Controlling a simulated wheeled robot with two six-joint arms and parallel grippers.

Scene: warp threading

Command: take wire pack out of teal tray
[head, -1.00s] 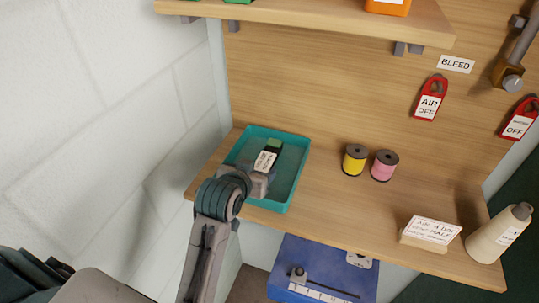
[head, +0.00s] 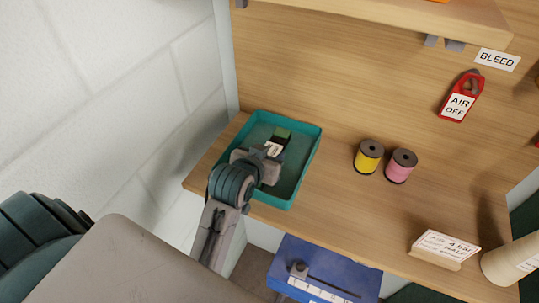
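The teal tray (head: 299,172) sits on the left end of the wooden shelf. The wire pack (head: 279,141), dark with a green end and a white label, lies in the tray. My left gripper (head: 268,162) is over the tray, right at the pack's near end. The gripper's own wrist hides its fingertips and part of the pack, so I cannot tell whether it is open or shut on the pack. My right gripper is not in view.
A yellow spool (head: 368,157) and a pink spool (head: 401,166) stand right of the tray. A card on a wooden block (head: 444,248) and a cream bottle (head: 512,260) stand near the front right. A blue box (head: 325,268) is below the shelf. A white wall is at the left.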

